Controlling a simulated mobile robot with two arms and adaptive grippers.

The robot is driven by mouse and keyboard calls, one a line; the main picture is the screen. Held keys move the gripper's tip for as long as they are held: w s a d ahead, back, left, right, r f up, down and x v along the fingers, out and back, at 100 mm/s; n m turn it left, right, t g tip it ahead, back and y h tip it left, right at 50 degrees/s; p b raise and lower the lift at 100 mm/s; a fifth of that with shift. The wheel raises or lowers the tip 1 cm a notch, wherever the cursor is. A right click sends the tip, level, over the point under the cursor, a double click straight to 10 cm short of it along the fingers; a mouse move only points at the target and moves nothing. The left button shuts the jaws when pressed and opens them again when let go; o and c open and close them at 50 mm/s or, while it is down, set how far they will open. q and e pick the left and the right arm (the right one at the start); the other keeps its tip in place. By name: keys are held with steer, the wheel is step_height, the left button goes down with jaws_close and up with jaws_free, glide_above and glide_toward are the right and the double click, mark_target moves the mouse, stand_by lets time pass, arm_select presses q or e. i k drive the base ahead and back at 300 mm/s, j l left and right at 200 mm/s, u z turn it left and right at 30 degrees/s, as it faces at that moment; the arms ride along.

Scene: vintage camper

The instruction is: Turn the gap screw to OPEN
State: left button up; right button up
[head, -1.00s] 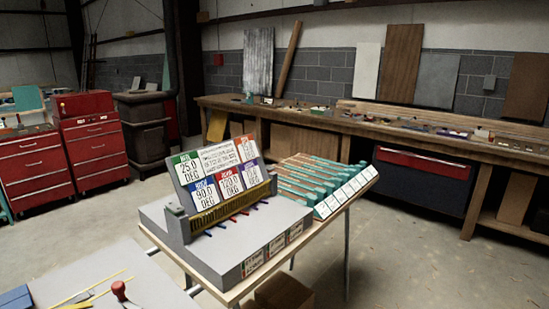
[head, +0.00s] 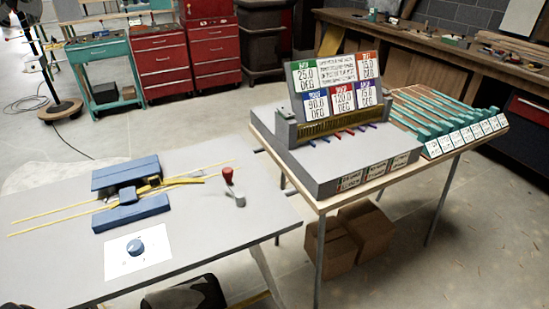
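A blue knob (head: 135,247) sits on a white plate (head: 117,261) at the front of the grey table on the left. Any marks on the plate are too small to read, so I cannot tell its setting. Behind it is a blue fixture (head: 127,172) in separate blocks, with yellow rods (head: 60,221) running through it. A red-topped handle (head: 228,176) stands upright on a grey base to the right of the fixture. I cannot tell for certain which of these is the gap screw.
The grey table (head: 215,228) has bare room around the plate. A second table (head: 333,199) on the right holds a grey box with coloured angle cards (head: 343,98) and a row of teal-handled tools (head: 453,130). Cardboard boxes (head: 368,233) lie beneath. Red cabinets (head: 160,62) stand behind.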

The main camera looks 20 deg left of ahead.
mark_target(135, 247)
steer(key=k+j+u, duration=0.1)
steer(key=u, duration=1.55)
